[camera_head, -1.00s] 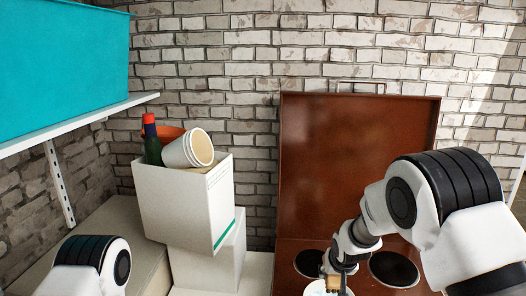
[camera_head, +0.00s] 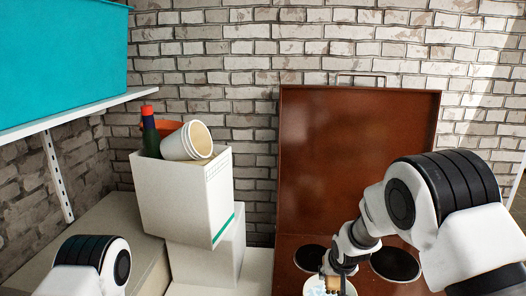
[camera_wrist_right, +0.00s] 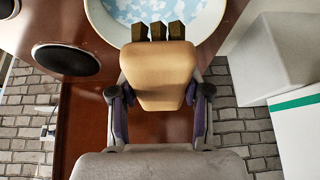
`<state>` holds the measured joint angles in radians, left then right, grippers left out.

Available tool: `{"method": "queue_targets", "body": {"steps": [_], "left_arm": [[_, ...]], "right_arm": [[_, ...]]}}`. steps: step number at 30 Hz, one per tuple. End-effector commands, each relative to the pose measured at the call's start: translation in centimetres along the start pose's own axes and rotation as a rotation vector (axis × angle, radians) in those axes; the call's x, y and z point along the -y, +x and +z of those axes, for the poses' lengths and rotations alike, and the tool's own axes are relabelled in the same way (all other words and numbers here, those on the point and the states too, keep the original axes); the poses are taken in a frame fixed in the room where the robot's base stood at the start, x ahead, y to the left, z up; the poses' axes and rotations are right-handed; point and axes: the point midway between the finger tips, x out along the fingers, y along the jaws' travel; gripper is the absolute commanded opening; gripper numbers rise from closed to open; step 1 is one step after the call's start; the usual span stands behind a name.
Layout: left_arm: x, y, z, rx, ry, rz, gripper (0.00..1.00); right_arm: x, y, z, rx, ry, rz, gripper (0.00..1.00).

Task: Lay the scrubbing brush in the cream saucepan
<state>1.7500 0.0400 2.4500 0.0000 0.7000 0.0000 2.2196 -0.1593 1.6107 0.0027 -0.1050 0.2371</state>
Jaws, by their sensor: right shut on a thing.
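The scrubbing brush (camera_wrist_right: 158,75) has a tan block and dark brown bristle tufts. My right gripper (camera_wrist_right: 160,93) is shut on the block's sides. In the right wrist view the tufts overlap the near rim of the cream saucepan (camera_wrist_right: 211,40); I cannot tell whether they touch. The saucepan has a pale rim and a blue-and-white mottled interior. In the head view the saucepan (camera_head: 312,287) is cut off by the bottom edge, and my right gripper (camera_head: 337,274) is over it, partly hiding it. Of my left arm only a link shows.
A brown open case with a raised lid (camera_head: 355,160) stands behind, with dark round burners (camera_head: 396,264) beside the saucepan. Stacked white boxes (camera_head: 186,200) stand to the left, the upper holding cups (camera_head: 188,142) and a bottle (camera_head: 150,134). A shelf (camera_head: 75,122) carries a teal bin (camera_head: 62,62).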

Motion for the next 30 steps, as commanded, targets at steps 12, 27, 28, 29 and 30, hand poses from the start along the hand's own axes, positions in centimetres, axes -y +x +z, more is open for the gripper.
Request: {"method": "queue_targets", "body": {"steps": [12,27,28,29,30], "left_arm": [[0.0,2.5,0.0,0.0,0.0,0.0,1.0],[0.0,5.2,0.0,0.0,0.0,0.0,1.0],[0.0,5.4,0.0,0.0,0.0,0.0,1.0],[0.0,5.6,0.0,0.0,0.0,0.0,1.0],[0.0,5.8,0.0,0.0,0.0,0.0,1.0]], "right_arm": [[-0.1,2.5,1.3,-0.001,0.001,0.0,0.2],[-0.1,5.1,2.8,-0.001,0.002,0.0,0.2],[-0.1,5.2,2.9,-0.001,0.001,0.0,0.2],[-0.1,5.4,2.9,-0.001,0.001,0.0,0.2],[-0.1,5.6,3.0,-0.001,0.001,0.0,0.2]]}}
